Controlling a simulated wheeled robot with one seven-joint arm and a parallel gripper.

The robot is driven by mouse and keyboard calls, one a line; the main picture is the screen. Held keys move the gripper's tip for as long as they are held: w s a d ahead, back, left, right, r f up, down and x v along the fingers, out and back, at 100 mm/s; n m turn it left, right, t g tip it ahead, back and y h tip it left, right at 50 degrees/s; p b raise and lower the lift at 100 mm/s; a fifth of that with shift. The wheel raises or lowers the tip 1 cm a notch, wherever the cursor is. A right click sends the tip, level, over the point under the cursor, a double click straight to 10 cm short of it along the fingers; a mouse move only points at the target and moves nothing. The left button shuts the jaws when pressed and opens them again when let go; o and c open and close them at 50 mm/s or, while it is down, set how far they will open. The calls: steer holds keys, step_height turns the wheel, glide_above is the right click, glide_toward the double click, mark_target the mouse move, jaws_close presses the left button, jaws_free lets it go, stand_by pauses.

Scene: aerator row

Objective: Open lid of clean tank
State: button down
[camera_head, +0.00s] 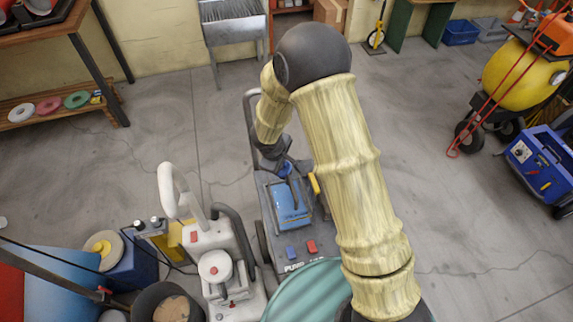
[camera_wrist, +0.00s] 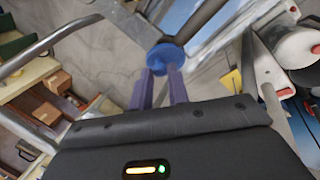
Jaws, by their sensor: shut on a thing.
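A dark grey wheeled machine (camera_head: 280,262) stands below my arm. It has a blue panel or tank part (camera_head: 291,212) on top, and I cannot tell for certain which part is the clean tank lid. In the wrist view, my gripper's two purple-grey fingers (camera_wrist: 162,75) reach a round blue cap-like piece (camera_wrist: 166,55) and are shut on it. Grey bars run close by the blue piece. In the head view, my gripper (camera_head: 284,168) is at the machine's far end, and its fingertips are small and partly hidden.
A white machine with a hose (camera_head: 215,270) stands close at the left of the grey machine. A yellow tank cart (camera_head: 515,75) and a blue box machine (camera_head: 540,160) are at the right. A wooden shelf (camera_head: 60,110) is at the left. Floor at the right of my arm is clear.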

steer(key=a+h+b, duration=0.1)
steer(key=a+t+h+b, duration=0.1)
steer(key=b, duration=0.1)
steer(key=s+a+h+b, duration=0.1)
steer(key=h+b, duration=0.1)
steer(key=shift+f+n, duration=0.3)
steer(key=shift+n, duration=0.1)
steer(key=shift+s+a+f+n+t+h+b, duration=0.15)
steer(key=shift+a+t+h+b, duration=0.5)
steer(key=shift+h, duration=0.45)
steer(key=shift+s+a+f+n+t+h+b, duration=0.15)
steer(key=shift+a+t+h+b, duration=0.25)
steer(key=shift+h+b, duration=0.5)
steer(key=shift+a+r, duration=0.1)
steer(key=c, duration=1.6)
jaws_free()
steer(key=shift+r, duration=0.15)
step_height(320, 180, up, 10)
steer(key=shift+f, duration=0.15)
